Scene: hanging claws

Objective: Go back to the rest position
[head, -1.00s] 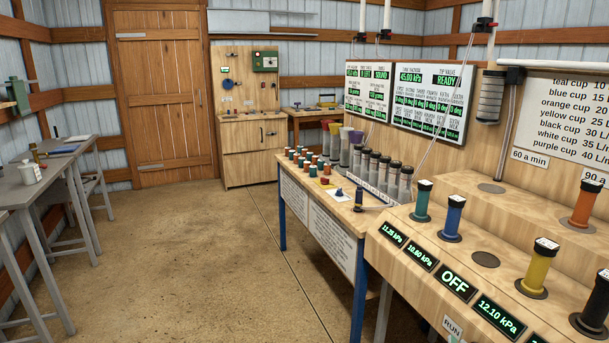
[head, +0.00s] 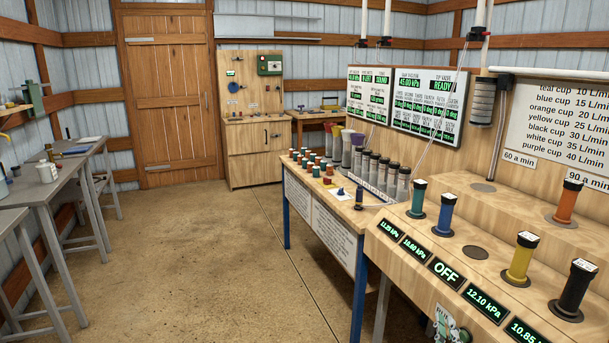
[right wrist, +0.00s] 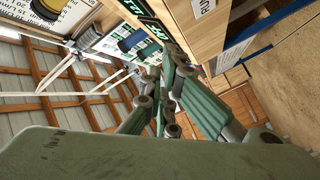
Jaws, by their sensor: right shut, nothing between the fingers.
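My right gripper (head: 447,325) shows at the bottom edge of the head view, in front of the wooden console with green pressure displays. Only its tip shows there. In the right wrist view, its green fingers (right wrist: 172,75) are shut together with nothing between them. They are apart from the console, whose edge shows behind them. My left gripper is in neither view.
The console (head: 385,262) on the right carries teal (head: 418,198), blue (head: 444,215), orange (head: 567,202), yellow (head: 520,259) and black (head: 573,290) cups. A table with bottles (head: 330,218) stands beyond it. Grey tables (head: 40,190) line the left. The middle floor (head: 215,260) is clear.

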